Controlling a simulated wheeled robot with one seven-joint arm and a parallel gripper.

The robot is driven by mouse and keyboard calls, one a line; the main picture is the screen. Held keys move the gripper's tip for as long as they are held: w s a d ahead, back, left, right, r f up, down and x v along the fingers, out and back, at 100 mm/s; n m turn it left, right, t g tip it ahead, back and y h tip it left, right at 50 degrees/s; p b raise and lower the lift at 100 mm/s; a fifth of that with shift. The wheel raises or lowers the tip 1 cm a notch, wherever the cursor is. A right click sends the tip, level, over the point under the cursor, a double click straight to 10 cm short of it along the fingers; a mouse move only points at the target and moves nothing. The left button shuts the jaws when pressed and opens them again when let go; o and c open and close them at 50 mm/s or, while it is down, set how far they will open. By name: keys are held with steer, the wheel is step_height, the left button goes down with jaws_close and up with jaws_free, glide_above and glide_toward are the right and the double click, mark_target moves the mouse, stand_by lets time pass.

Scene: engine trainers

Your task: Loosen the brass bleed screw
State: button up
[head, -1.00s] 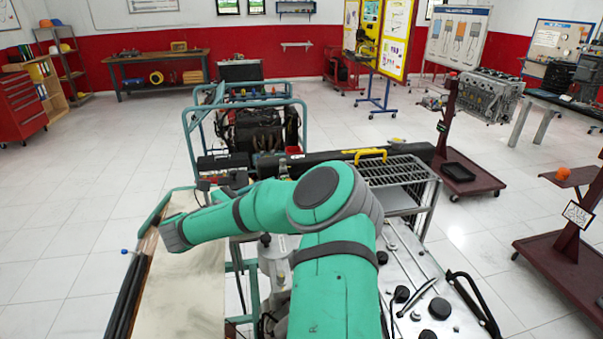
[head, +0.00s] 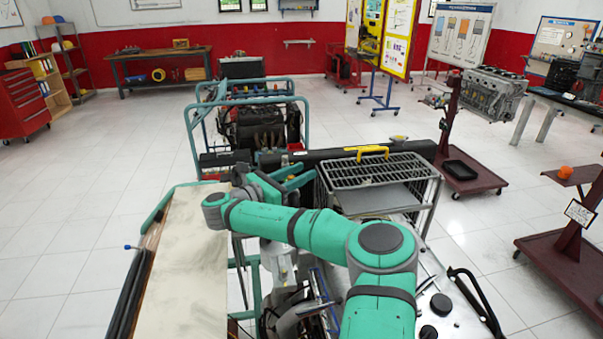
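I cannot make out the brass bleed screw in the head view; it is too small or hidden. My green arm reaches from the lower right to the left and bends back near the top of the cream-topped bench (head: 185,255). Its far end is beside the wire-rack cart. I cannot make out the fingers of my gripper there; my own arm links and the clutter hide them. An engine trainer (head: 258,128) in a teal tube frame stands just beyond. Another engine (head: 490,95) is on a maroon stand at the right.
A wire-rack cart (head: 375,172) stands close to the right of my arm, with a yellow handle (head: 367,151) behind it. A long black bar (head: 335,157) lies across behind my arm. Open white floor (head: 120,150) lies to the left.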

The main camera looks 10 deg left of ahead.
steer(key=shift+w+d, duration=0.2)
steer(key=shift+w, duration=0.05)
jaws_close()
